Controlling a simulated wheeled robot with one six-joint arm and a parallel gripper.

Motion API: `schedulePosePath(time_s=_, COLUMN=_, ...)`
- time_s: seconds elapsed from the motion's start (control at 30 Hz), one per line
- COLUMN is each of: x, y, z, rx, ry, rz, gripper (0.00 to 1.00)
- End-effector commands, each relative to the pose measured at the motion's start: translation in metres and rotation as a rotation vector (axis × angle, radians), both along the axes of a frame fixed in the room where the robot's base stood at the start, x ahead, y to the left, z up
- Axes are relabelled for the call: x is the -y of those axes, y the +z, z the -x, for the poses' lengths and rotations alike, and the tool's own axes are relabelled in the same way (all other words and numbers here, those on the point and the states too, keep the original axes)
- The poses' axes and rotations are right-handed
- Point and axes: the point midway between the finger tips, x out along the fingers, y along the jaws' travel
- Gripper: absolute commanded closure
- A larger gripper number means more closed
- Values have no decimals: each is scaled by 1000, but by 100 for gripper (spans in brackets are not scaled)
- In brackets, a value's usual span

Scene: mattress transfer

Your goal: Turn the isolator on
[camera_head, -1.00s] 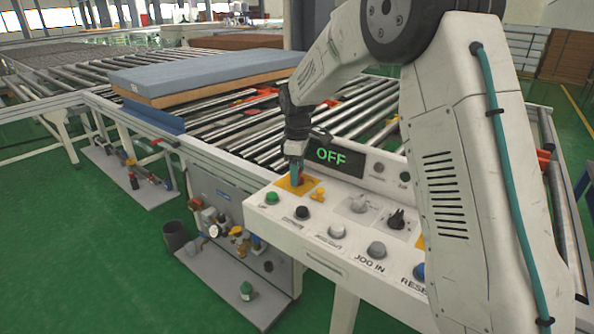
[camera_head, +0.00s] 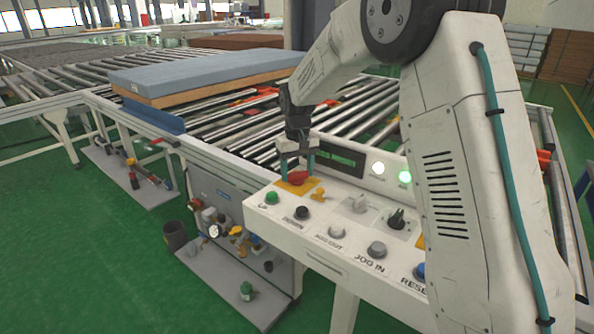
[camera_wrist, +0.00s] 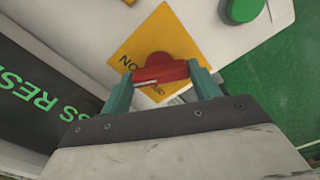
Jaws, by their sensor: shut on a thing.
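The red isolator handle (camera_head: 298,176) sits on a yellow plate (camera_head: 284,187) at the far left end of the white control panel (camera_head: 330,255). My gripper (camera_head: 297,172) points down over it, a teal finger on each side. In the wrist view my gripper (camera_wrist: 162,76) is shut on the red handle (camera_wrist: 160,70), with one finger at each end of it. Lettering that looks like "ON" shows on the yellow plate (camera_wrist: 130,48) beside the handle. The panel's display (camera_head: 340,157) shows small text in the head view; green letters, partly cut off, show on the display (camera_wrist: 40,95) in the wrist view.
A white lamp (camera_head: 378,168) and a green lamp (camera_head: 405,177) are lit. A green button (camera_head: 271,197), a black button (camera_head: 302,213), a small yellow part (camera_head: 318,195) and a black selector (camera_head: 396,218) are nearby. A blue mattress (camera_head: 210,70) lies on the roller conveyor behind.

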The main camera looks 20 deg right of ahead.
Motion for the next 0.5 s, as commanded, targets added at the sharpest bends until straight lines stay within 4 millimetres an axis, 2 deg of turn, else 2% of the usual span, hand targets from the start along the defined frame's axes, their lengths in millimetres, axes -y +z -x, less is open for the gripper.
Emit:
schedulePosePath(time_s=0.2, x=0, y=0, z=0, rx=-1, ry=-154, rz=0, gripper=61)
schedulePosePath(time_s=0.5, x=0, y=0, z=0, rx=-1, ry=-278, rz=0, gripper=61)
